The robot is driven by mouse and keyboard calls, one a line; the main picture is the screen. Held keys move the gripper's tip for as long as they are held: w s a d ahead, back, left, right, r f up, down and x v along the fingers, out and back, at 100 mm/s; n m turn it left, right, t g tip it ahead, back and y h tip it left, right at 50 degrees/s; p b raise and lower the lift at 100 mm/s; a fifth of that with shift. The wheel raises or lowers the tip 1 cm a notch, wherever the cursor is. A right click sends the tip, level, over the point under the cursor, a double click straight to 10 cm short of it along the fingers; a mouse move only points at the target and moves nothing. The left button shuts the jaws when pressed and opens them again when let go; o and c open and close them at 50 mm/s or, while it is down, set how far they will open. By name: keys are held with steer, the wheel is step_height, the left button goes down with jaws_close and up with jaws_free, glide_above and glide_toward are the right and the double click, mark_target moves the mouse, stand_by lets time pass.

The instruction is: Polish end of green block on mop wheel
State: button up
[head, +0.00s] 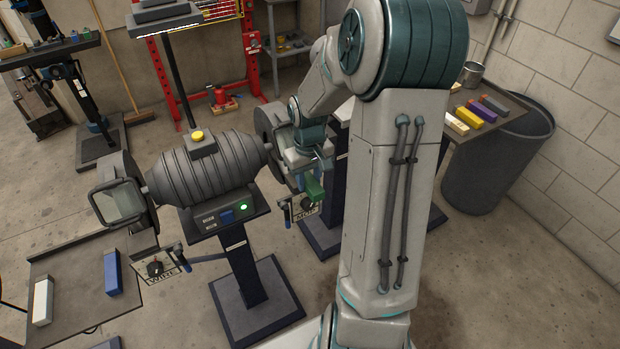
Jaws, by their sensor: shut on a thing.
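A bench grinder (205,175) stands on a pedestal. It has a wheel guard at each end. The sign at the right end (302,208) is small and partly covered, and the mop wheel itself is hidden behind my arm and the right guard (268,122). My gripper (312,172) is at this right end, small and partly hidden. It is shut on the green block (314,188), which shows just below it, close to the sign. I cannot tell whether the block touches the wheel.
A green light (243,207) is lit on the grinder panel. A tray (75,285) at lower left holds a white block (42,301) and a blue block (112,272). A bench at right carries several coloured bars (474,114) and a metal pot (472,74). A grey bin (490,165) stands beside it.

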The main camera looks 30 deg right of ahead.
mark_target(324, 198)
steer(key=shift+w+r, duration=0.1)
steer(key=shift+w, duration=0.3)
stand_by(3.9)
steer(key=shift+b, duration=0.35)
stand_by(0.5)
steer(key=shift+s+d, duration=0.1)
steer(key=shift+s, duration=3.95)
